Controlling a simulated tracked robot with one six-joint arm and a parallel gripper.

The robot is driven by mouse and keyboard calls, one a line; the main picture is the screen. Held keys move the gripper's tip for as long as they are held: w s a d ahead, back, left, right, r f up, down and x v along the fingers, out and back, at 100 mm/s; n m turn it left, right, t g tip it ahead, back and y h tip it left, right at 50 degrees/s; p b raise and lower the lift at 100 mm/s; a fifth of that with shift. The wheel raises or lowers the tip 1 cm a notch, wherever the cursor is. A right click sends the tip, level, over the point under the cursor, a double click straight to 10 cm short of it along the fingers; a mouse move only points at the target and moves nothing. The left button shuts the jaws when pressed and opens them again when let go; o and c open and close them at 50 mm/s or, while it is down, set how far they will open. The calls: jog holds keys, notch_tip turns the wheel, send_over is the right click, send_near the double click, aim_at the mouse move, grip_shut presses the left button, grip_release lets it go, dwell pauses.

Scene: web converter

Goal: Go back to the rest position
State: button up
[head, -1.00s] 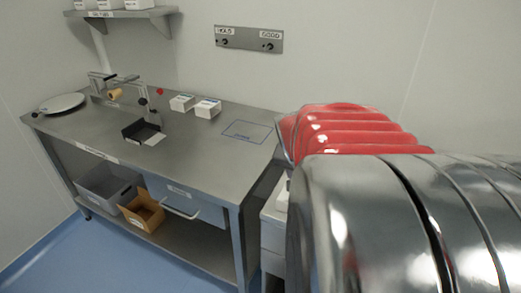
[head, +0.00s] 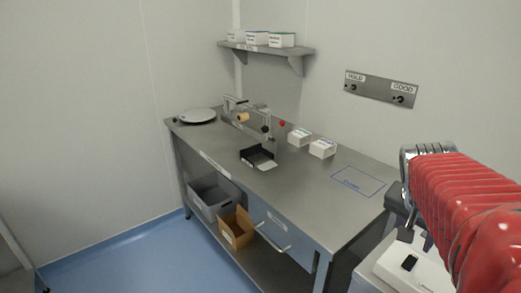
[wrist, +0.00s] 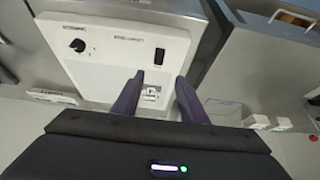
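My gripper (wrist: 160,84) shows in the wrist view with two dark purple fingers held apart and nothing between them. Behind the fingers is a white panel (wrist: 100,60) with a black knob (wrist: 78,45), a dark switch (wrist: 159,58) and a small white fitting (wrist: 151,93). The fingers look apart from the panel, though the distance is hard to judge. In the head view my red-sleeved arm reaches in from the right, and my gripper (head: 416,238) points down above a white-topped unit (head: 385,282) at the bench's right end.
A steel bench (head: 305,190) carries a round plate (head: 197,116), a black tray (head: 258,158), two white boxes (head: 322,148) and a blue-outlined area (head: 358,181). Bins stand underneath. A shelf (head: 265,48) and a HOLD/GOOD plate (head: 380,88) are on the wall. Blue floor (head: 130,262) at left is clear.

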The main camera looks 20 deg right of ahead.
jog(key=a+f+n+t+y, duration=0.1)
jog(key=a+n, duration=0.5)
jog(key=a, duration=0.9)
jog(key=s+a+f+n+t+y, duration=0.1)
jog(key=a+n+y, duration=0.3)
jog(key=a, duration=1)
jog(key=n+t, duration=0.1)
jog(key=n, duration=0.2)
jog(key=shift+s+a+f, duration=0.15)
jog(key=shift+a+f, duration=0.2)
jog(key=shift+a, duration=0.05)
